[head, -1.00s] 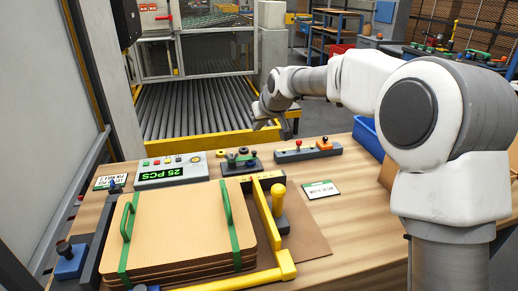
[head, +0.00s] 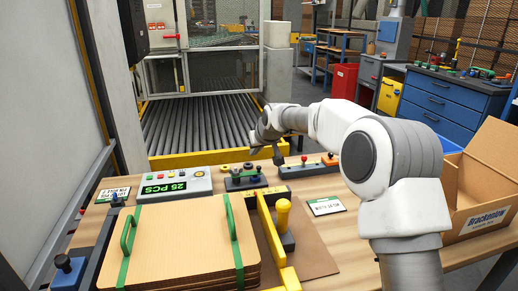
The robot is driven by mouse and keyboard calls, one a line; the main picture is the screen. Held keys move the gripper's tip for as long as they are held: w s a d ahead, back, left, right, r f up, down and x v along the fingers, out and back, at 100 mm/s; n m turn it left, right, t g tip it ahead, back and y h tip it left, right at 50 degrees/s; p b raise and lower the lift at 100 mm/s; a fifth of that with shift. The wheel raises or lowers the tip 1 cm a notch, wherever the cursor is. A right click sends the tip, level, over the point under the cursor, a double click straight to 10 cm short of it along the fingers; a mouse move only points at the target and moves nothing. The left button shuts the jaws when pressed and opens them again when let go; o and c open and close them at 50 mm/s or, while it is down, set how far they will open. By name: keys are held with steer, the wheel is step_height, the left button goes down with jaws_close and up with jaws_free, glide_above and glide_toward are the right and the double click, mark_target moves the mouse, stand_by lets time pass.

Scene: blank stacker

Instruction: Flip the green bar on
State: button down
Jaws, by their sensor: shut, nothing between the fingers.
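A small dark switch block with a greenish bar-like part (head: 243,179) sits on the far part of the bench. It is small, and I cannot tell which way the bar is set. My gripper (head: 278,159) is at the end of my arm, pointing down, close to the right of that block and left of the red-knobbed switch base. It looks shut and empty, and I see no contact with the block. Two green handles on straps, left (head: 128,232) and right (head: 231,217), stand on the stack of boards (head: 185,240).
A grey counter box (head: 174,184) reading 25 PCS stands left of the block. A yellow frame (head: 270,232) and a yellow knob (head: 283,212) stand nearer. A cardboard box (head: 485,190) is far right.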

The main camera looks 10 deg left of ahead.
steer(key=shift+x, duration=1.05)
steer(key=shift+s+d+f+b, duration=0.15)
steer(key=shift+s+f+b, duration=0.1)
steer(key=shift+b, duration=0.15)
steer(key=shift+s+d+f+b, duration=0.1)
steer(key=shift+s+d+b, duration=0.2)
steer(key=shift+s+d, duration=0.3)
steer(key=shift+s+d+f+b, duration=0.1)
steer(key=shift+s+d+b, duration=0.25)
steer(key=shift+s, duration=0.45)
steer(key=shift+r, duration=0.1)
